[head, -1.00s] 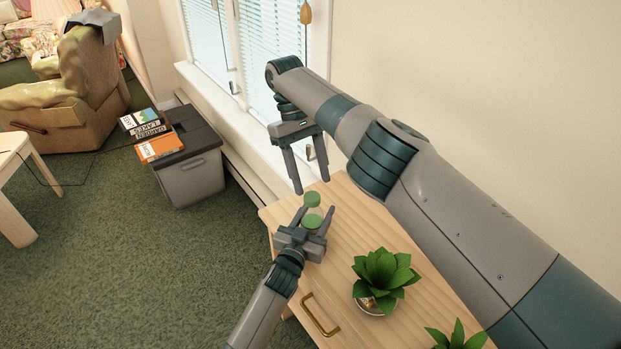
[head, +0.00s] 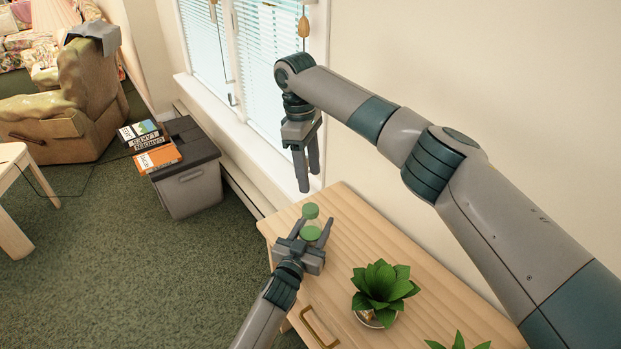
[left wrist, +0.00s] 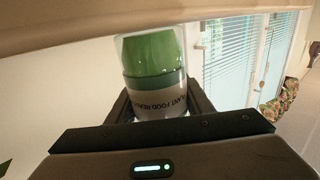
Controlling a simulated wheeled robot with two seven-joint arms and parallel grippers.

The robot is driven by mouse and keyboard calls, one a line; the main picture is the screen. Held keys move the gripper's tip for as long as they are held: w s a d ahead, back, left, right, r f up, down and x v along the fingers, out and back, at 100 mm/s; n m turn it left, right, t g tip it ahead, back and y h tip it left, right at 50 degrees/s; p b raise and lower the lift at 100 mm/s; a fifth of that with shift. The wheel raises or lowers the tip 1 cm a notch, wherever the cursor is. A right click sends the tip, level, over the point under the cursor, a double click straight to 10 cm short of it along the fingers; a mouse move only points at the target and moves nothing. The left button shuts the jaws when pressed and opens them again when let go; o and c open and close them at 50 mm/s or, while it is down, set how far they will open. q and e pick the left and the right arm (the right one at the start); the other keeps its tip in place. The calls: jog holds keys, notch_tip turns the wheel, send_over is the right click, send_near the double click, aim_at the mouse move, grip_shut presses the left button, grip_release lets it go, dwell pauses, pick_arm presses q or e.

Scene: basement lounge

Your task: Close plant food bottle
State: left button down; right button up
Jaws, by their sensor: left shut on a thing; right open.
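The plant food bottle (head: 311,222) is small and clear, with a green disc-like part at its upper end and another green part lower down. My left gripper (head: 312,236) is shut on it, over the near left corner of the wooden cabinet top. In the left wrist view the bottle (left wrist: 155,75) stands between the fingers, with green inside clear walls and a pale label in upside-down lettering. I cannot tell whether a cap is on it. My right gripper (head: 308,185) hangs above and behind the bottle, open and empty, fingers pointing down, apart from it.
The wooden cabinet (head: 345,235) carries a potted plant (head: 382,290) right of the bottle and another plant (head: 458,342) at the bottom edge. The window (head: 262,70) and wall are close behind the right arm. A grey bin (head: 190,185) with books stands on the carpet.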

aim_at(311, 208)
jog(key=s+n, duration=0.1)
jog(key=n, duration=0.1)
jog(key=s+n, duration=0.1)
jog(key=n, duration=0.1)
jog(key=s+n+t+y, duration=0.1)
jog(key=n, duration=0.1)
jog(key=shift+s+d+r+n, duration=0.2)
jog(key=shift+r+n, duration=0.05)
jog(key=shift+n, duration=0.15)
jog(key=shift+f, duration=0.1)
jog(key=shift+f, duration=3.95)
jog(key=shift+c, duration=0.3)
jog(key=c, duration=1.1)
